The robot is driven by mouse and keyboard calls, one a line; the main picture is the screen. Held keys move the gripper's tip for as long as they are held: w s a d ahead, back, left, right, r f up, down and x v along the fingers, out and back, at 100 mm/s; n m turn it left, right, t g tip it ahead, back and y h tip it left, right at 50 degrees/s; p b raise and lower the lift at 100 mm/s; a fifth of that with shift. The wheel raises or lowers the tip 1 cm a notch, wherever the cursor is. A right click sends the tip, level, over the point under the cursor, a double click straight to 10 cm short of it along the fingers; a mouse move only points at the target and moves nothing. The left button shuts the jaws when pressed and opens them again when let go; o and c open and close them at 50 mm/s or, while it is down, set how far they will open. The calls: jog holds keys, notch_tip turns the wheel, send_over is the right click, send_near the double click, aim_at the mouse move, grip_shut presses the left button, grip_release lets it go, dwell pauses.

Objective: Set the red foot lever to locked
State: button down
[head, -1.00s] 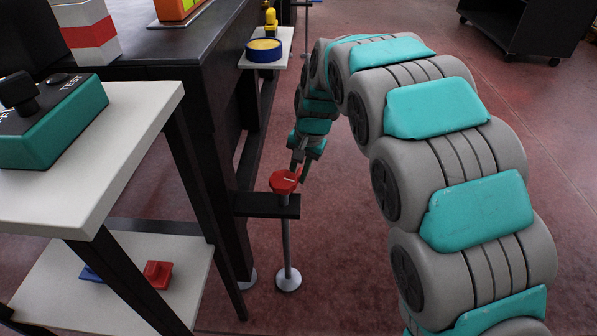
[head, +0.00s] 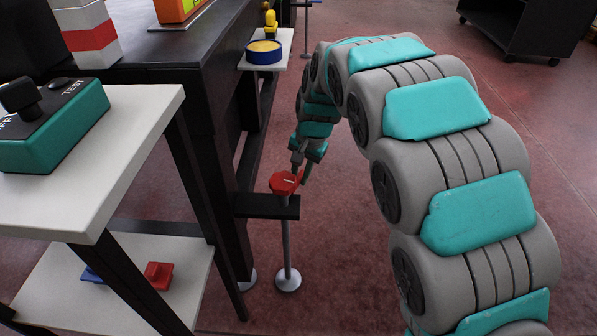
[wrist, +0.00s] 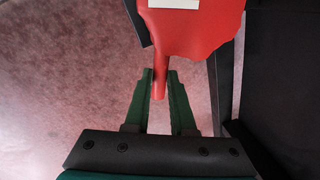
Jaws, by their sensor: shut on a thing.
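The red foot lever (head: 284,184) sits on top of a thin metal post at a dark bracket beside the big dark table. In the wrist view its broad red head (wrist: 197,32) fills the top, with part of a white mark, and a narrow red handle (wrist: 160,82) points down between my fingers. My gripper (head: 300,175) is at the right side of the lever in the head view. In the wrist view the green fingertips of my gripper (wrist: 161,78) are closed around the handle. The lever's setting cannot be read.
The dark bracket (head: 255,205) joins the post to the table side. A white side table (head: 130,140) with a teal switch box (head: 60,135) stands at left. Its lower shelf holds red and blue pieces. Open floor (head: 340,270) lies right of the post.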

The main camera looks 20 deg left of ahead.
jog(key=s+d+m+t+h+p, duration=0.1)
jog(key=s+d+m+p, duration=0.4)
jog(key=m+p, duration=0.4)
jog(key=shift+s+d+m+t+h, duration=0.4)
jog(key=shift+s+m, duration=0.2)
jog(key=shift+m, duration=1.5)
jog(key=c, duration=0.8)
grip_release()
jog(key=shift+o, duration=0.2)
jog(key=shift+r, duration=0.1)
notch_tip(320, 180, up, 8)
jog(key=s, duration=0.1)
jog(key=shift+s+d+f, duration=0.15)
jog(key=shift+s+f, duration=0.1)
jog(key=shift+s, duration=0.05)
